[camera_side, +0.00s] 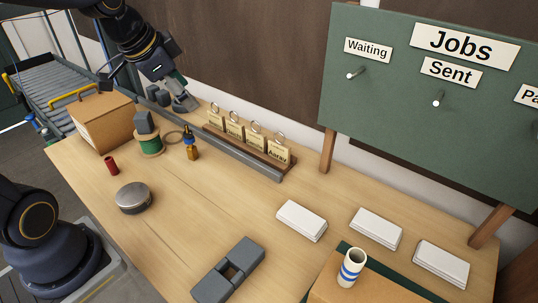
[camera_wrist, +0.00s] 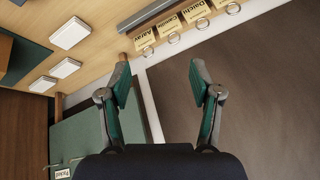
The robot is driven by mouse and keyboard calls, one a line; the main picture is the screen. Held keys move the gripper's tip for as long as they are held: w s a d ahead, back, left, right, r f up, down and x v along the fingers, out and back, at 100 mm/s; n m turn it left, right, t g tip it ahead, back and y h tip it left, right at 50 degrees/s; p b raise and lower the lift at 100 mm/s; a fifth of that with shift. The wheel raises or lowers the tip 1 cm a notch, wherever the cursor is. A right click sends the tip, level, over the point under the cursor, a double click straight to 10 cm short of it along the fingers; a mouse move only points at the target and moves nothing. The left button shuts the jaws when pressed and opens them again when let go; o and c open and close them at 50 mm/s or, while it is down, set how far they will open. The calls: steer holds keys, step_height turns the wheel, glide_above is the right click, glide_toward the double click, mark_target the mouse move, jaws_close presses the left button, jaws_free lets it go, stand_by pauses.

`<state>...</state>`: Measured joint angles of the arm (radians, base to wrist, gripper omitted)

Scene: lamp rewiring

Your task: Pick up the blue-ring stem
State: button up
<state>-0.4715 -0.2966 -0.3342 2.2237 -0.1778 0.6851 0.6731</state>
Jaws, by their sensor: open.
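The blue-ring stem (camera_side: 351,267) is a short white cylinder with blue bands. It stands upright on a tan box at the lower right of the side view. In the wrist view I cannot make it out. My gripper (camera_wrist: 157,70) is open, with nothing between its two fingers. In the side view my gripper is at the upper left, raised near the back of the bench and far from the stem.
The tan box (camera_side: 325,288) has a dark green surface behind it. White blocks (camera_side: 301,221), a grey slotted block (camera_side: 228,270), a round tin (camera_side: 135,198) and a green spool (camera_side: 149,142) stand on the bench. A tag rack (camera_side: 250,149) and green job board (camera_side: 420,120) are behind.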

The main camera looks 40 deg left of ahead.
steer(key=w+a+f+n+g, duration=0.1)
steer(key=w+a+f, duration=0.3)
steer(key=a, duration=0.3)
steer(key=n+h, duration=0.1)
steer(key=n, duration=0.2)
glide_toward(186, 133)
steer(key=shift+g, duration=0.3)
steer(key=x, duration=0.4)
steer(key=w+x, duration=0.1)
steer(key=x, duration=0.1)
steer(key=shift+w+d+f, duration=0.1)
steer(key=shift+d+f, duration=0.05)
steer(key=shift+d, duration=0.15)
steer(key=shift+a+x, duration=0.15)
steer(key=shift+x, duration=1.4)
steer(key=shift+a+x, duration=0.2)
steer(key=shift+x, duration=1.35)
steer(key=shift+f, duration=0.1)
steer(key=shift+c, duration=0.2)
jaws_close()
